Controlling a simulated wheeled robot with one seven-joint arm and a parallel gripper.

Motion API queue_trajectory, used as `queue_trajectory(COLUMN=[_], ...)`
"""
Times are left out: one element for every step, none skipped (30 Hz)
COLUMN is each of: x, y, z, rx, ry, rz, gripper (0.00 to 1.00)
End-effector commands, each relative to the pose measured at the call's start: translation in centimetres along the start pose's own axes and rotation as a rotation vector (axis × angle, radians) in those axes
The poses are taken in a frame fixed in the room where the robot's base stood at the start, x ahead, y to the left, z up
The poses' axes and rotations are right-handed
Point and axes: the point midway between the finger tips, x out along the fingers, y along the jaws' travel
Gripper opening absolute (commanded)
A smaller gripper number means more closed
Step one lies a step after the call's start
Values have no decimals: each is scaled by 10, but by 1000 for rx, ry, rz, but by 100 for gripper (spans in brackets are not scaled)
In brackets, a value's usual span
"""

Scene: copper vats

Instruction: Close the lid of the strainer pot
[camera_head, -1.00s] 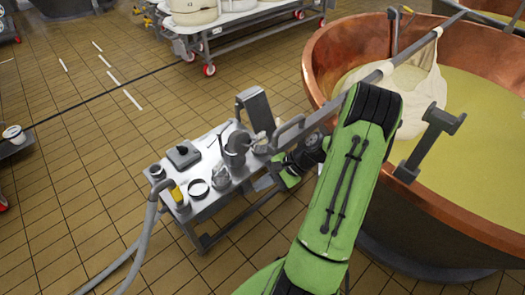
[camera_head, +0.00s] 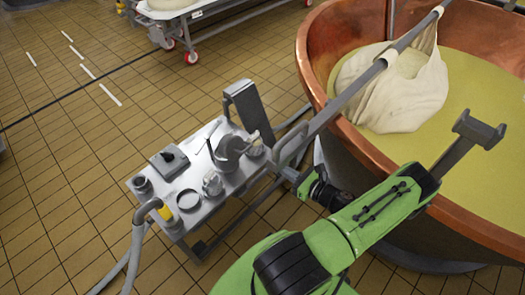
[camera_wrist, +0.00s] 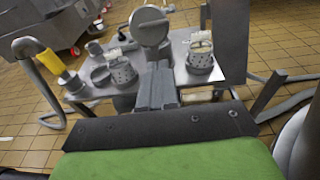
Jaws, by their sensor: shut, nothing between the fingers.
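The strainer pot (camera_head: 228,152) appears to be the grey metal pot near the right end of the small table. Its round grey lid (camera_wrist: 150,26) stands raised, its face showing in the wrist view. The pot's body is mostly hidden there behind my gripper. My gripper (camera_wrist: 157,72) is shut and empty, pointing toward the pot and low in front of the raised lid. I cannot tell whether it touches the pot. In the head view, the fingertips are not clear beside the table's right edge.
A perforated cup (camera_wrist: 122,68) and another perforated cup (camera_wrist: 201,52) flank the pot. The metal table (camera_head: 222,196) also holds a dark box (camera_head: 168,157) and a ring (camera_head: 188,200). A tall grey panel (camera_head: 248,106) stands behind; a copper vat (camera_head: 322,85) stands to the right.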

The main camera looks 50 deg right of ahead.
Motion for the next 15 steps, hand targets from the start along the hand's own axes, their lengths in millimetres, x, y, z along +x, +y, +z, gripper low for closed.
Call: queue_trajectory(x=[8, 13, 21, 28, 35, 44, 50, 57, 66, 73, 79, 88, 94, 101, 108], y=[1, 1, 2, 2, 2, 2, 2, 2, 2, 2, 2, 2, 2, 3, 2], z=[0, 0, 0, -1, -1, -1, -1, -1, -2, -1, -1, -2, -2, -1, 2], rx=[-3, -4, -4, -5, -6, -7, -6, -8, -9, -9, -8, -9, -9, -9, -10], ry=[-1, -1, -1, -1, -1, 0, 0, 0, 1, 0, 0, 1, 1, 1, 1], rz=[5, 8, 8, 9, 9, 10, 11, 10, 10, 10, 10, 11, 11, 11, 10], gripper=[0, 0, 0, 0, 0, 0, 0, 0, 0, 0, 0, 0, 0, 0, 0])
